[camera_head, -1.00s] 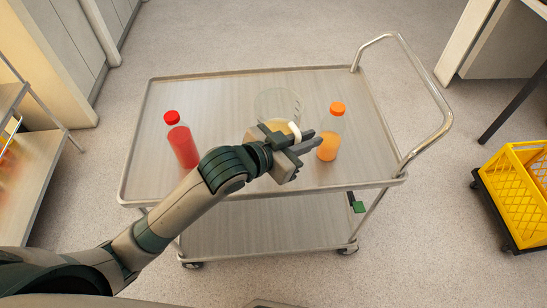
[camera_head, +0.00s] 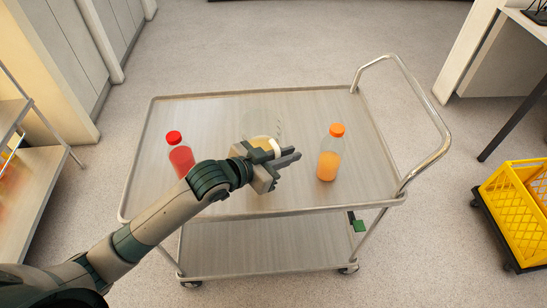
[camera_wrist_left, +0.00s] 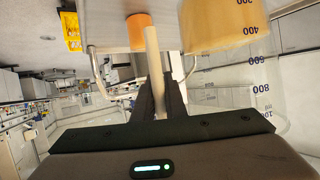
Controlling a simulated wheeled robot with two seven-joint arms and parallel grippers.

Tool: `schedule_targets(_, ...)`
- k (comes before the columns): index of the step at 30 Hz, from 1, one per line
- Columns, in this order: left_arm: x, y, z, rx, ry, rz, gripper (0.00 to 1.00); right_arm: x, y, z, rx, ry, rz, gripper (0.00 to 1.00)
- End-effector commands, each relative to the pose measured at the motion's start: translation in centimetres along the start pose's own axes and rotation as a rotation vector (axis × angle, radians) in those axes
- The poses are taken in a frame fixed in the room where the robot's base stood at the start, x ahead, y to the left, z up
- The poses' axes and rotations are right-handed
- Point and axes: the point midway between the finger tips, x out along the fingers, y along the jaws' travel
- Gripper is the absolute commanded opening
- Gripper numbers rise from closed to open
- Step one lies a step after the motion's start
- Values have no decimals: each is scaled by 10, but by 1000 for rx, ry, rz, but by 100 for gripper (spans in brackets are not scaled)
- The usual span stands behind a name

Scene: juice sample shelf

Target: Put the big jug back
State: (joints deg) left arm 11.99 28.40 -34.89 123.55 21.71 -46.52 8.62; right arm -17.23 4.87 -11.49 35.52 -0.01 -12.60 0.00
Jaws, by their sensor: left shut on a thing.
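The big jug (camera_head: 262,130) is clear, with volume marks and pale orange liquid low in it. It is over the middle of the cart's top tray (camera_head: 300,110), partly hidden by my left gripper (camera_head: 288,157). That gripper is shut on the jug's pale handle (camera_head: 276,148). In the left wrist view the handle (camera_wrist_left: 154,55) runs between the fingers, and the jug's marked wall (camera_wrist_left: 225,35) is beside it. I cannot tell whether the jug's base touches the tray. My right gripper is out of view.
A red bottle (camera_head: 181,158) stands left of the jug on the tray, and an orange-capped bottle (camera_head: 329,160) stands to the right, close to my fingers. A shelf rack (camera_head: 40,180) is at the left edge. A yellow crate (camera_head: 520,205) is at the right.

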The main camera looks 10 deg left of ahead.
Motion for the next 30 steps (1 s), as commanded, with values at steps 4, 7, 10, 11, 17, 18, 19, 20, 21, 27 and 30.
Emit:
schedule_targets(4, 4, -28, 13, 3, 0, -4, 0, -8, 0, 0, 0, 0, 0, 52)
schedule_targets(7, 8, -40, 21, 2, 2, -2, 0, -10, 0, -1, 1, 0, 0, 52)
schedule_targets(10, 10, -49, 26, 3, 4, -2, 0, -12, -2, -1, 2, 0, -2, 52)
schedule_targets(11, 10, -50, 27, 3, 4, -2, 0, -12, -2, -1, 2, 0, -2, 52)
schedule_targets(17, 11, -53, 29, 2, 6, -1, 0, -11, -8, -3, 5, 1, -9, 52)
schedule_targets(18, 11, -52, 29, 2, 6, -1, 0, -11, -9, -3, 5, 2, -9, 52)
schedule_targets(19, 11, -52, 29, 2, 6, -1, 0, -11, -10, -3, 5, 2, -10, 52)
schedule_targets(20, 11, -52, 29, 2, 6, -1, 0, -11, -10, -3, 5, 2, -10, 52)
schedule_targets(21, 11, -52, 29, 2, 6, -1, 0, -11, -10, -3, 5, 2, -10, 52)
schedule_targets(27, 14, -52, 36, 0, 4, -1, 0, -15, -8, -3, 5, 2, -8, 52)
schedule_targets(30, 18, -51, 47, 1, 2, -1, 0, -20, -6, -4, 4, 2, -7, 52)
